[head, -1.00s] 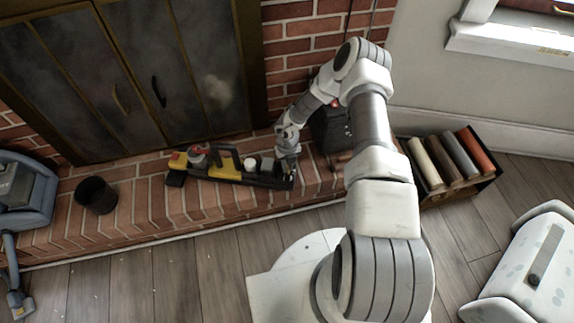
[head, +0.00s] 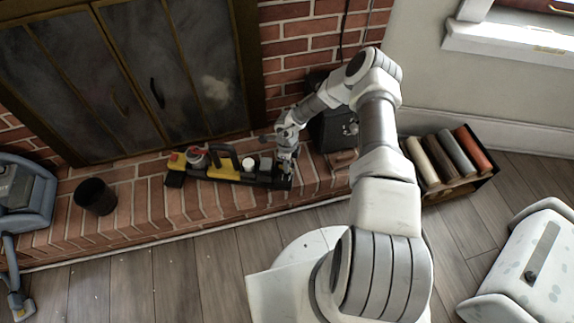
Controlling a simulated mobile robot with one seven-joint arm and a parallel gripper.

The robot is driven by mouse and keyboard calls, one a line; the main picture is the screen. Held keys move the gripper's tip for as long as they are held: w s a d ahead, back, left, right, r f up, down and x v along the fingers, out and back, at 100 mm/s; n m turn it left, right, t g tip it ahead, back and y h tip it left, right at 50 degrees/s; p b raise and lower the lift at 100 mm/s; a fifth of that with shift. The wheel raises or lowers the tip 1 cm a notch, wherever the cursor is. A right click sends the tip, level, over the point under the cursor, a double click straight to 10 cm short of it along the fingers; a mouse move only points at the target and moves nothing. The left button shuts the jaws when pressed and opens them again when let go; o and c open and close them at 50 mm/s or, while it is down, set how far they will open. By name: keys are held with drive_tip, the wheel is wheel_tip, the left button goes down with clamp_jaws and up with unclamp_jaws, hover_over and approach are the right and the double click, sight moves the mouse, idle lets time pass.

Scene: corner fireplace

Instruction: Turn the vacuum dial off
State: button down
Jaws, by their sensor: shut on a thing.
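A blue-grey machine (head: 28,205) with a hose and floor head, which looks like the vacuum, is cut off by the left edge. I cannot make out a dial on it. A white spotted unit (head: 528,262) at the lower right has a dark strip with a small dark knob (head: 531,275); I cannot tell whether this is the dial. My gripper (head: 287,170) points down at the right end of a long black and yellow caddy (head: 222,166) on the brick hearth, far from both. It is shut on a small item there, which its fingers mostly hide.
A black bin (head: 96,196) stands on the hearth (head: 140,205) at left. A black box-like thing (head: 327,130) is close behind my wrist. A crate (head: 462,187) of coloured rolls sits at right. The wooden floor (head: 130,285) in front is clear.

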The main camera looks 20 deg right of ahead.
drive_tip(key=shift+n, duration=1)
drive_tip(key=shift+w+d, duration=0.1)
drive_tip(key=c, duration=0.9)
unclamp_jaws()
drive_tip(key=shift+r, duration=0.1)
wheel_tip(320, 180, up, 17)
drive_tip(key=p, duration=0.6)
drive_tip(key=shift+r, duration=0.1)
